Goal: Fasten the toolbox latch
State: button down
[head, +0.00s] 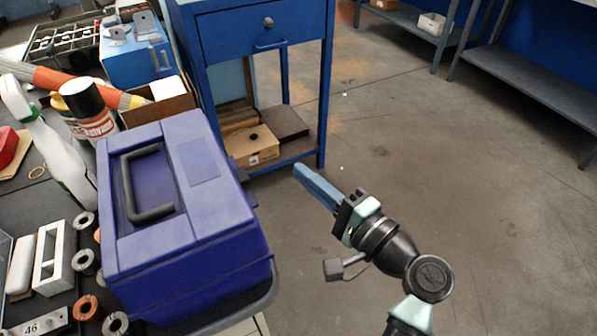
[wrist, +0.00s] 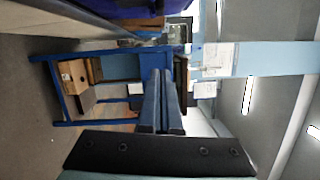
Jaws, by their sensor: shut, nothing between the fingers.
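The blue toolbox (head: 185,215) stands on the bench at the left of the head view, its lid down and its dark carry handle (head: 147,187) on top. A small dark part (head: 240,174) sticks out from the toolbox's right side and looks like the latch; I cannot tell its exact position.
A blue table with a drawer (head: 265,25) stands behind the toolbox, a cardboard box (head: 250,150) on its lower shelf. A spray bottle (head: 45,140), a can (head: 90,108) and several metal rings crowd the bench at left.

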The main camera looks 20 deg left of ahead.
jog(key=s+v, duration=0.1)
jog(key=v, duration=0.6)
jog(key=shift+r, duration=0.2)
jog(key=shift+a, duration=0.1)
